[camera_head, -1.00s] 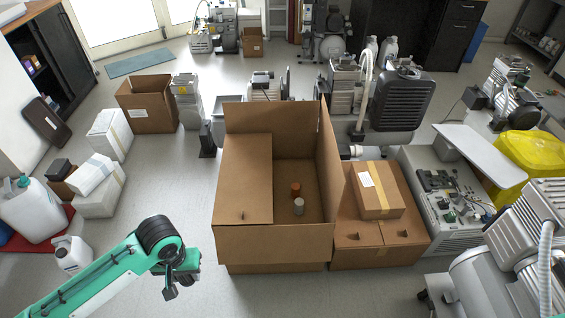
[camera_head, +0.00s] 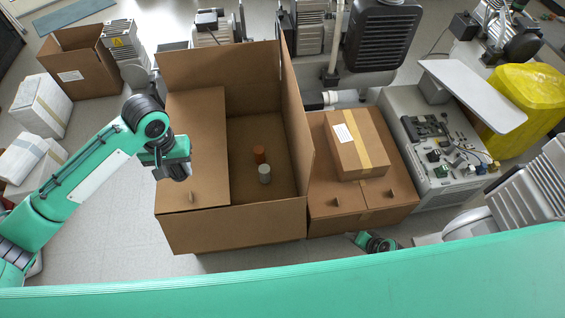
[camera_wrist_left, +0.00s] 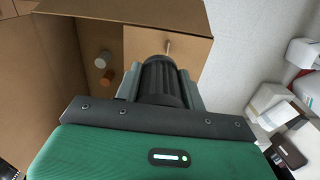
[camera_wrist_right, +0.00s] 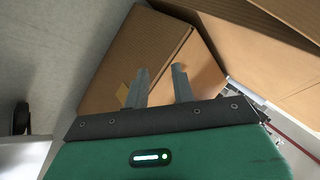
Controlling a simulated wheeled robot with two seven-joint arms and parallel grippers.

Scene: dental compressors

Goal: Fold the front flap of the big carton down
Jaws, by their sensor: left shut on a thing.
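The big carton (camera_head: 268,130) stands open in the middle of the head view. Its back and right flaps stand upright, and its left flap (camera_head: 200,130) lies folded inward. The front flap (camera_head: 240,228) is along the near side, apparently hanging outward; it also shows at the top of the left wrist view (camera_wrist_left: 130,12). My left gripper (camera_head: 176,172) is over the left flap, shut on a black ribbed cylinder (camera_wrist_left: 162,82). My right gripper (camera_head: 362,240) is low in front of the closed carton on the right. Its fingers (camera_wrist_right: 158,85) are apart and empty.
An orange container (camera_head: 259,154) and a grey one (camera_head: 264,173) stand inside the big carton. The closed carton (camera_head: 335,200) beside it bears a smaller taped box (camera_head: 357,145). White boxes (camera_head: 40,105) stand at left.

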